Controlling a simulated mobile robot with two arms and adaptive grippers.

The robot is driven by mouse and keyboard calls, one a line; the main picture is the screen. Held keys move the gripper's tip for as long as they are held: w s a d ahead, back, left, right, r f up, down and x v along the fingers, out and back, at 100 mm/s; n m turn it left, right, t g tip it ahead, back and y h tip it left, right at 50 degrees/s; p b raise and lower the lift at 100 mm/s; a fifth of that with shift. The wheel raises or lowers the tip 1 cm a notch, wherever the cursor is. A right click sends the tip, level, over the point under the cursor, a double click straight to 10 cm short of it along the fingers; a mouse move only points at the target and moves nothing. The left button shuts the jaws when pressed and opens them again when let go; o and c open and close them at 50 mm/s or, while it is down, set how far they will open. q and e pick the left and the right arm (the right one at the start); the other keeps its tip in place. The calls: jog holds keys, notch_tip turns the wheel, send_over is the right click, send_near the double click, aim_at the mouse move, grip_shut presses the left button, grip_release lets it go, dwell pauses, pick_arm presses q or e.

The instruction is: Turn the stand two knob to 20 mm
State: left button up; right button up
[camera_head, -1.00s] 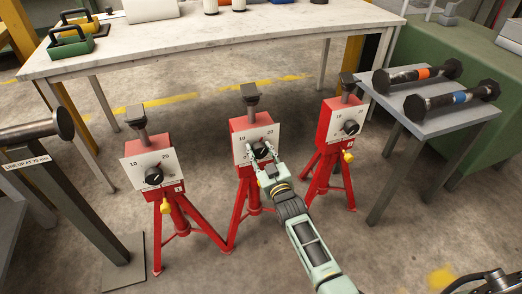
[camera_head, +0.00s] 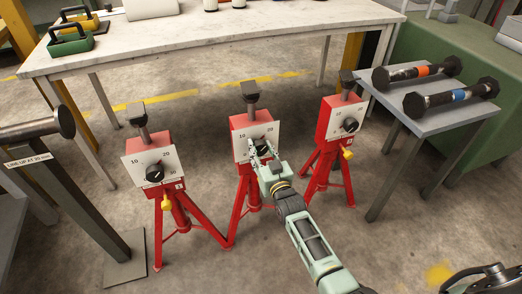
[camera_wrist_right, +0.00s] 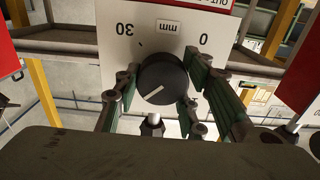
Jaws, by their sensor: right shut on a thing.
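Three red stands on tripods carry white dial plates. My right gripper (camera_head: 264,152) is at the middle stand (camera_head: 240,125), whose number I cannot read. In that view the plate (camera_wrist_right: 130,18) appears upside down, with 30 at left and 0 at right. The knob's white pointer points down-left there, which is up-right on the upright dial, the side of the 20 mark. The gripper partly hides the dial in the head view. My left gripper is out of view.
The left stand (camera_head: 152,160) and right stand (camera_head: 341,118) flank the middle one closely. A grey side table (camera_head: 440,125) with two dumbbells stands at right. A steel post (camera_head: 75,190) with a "LINE UP AT 20 mm" label stands at left. A long white table (camera_head: 200,48) runs behind.

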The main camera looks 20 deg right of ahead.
jog(key=o, duration=1)
jog(key=shift+w+d+r, duration=0.1)
jog(key=shift+d, duration=0.2)
jog(key=shift+o, duration=0.5)
jog(key=shift+a, duration=0.1)
jog(key=s, duration=1.2)
jog(key=shift+d, duration=0.2)
